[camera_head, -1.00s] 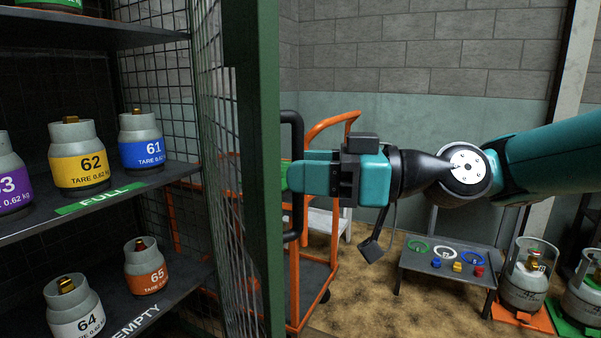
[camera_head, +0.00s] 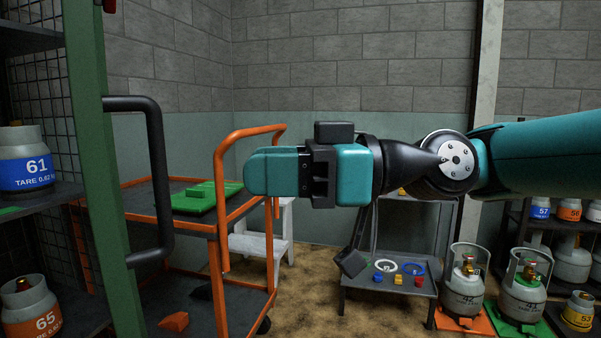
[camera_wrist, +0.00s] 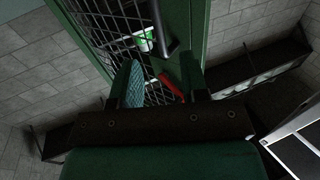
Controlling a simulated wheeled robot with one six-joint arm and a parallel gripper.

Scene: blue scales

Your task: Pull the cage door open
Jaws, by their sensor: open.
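The cage door's green edge post (camera_head: 96,170) stands at the left of the head view, seen nearly edge-on.
An orange trolley (camera_head: 222,200) with a green block (camera_head: 208,195) stands behind the handle. A low table (camera_head: 390,290) with rings and small weights is below my arm. Gas bottles (camera_head: 463,285) stand on the floor at right. Shelved bottles (camera_head: 27,160) are at left.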

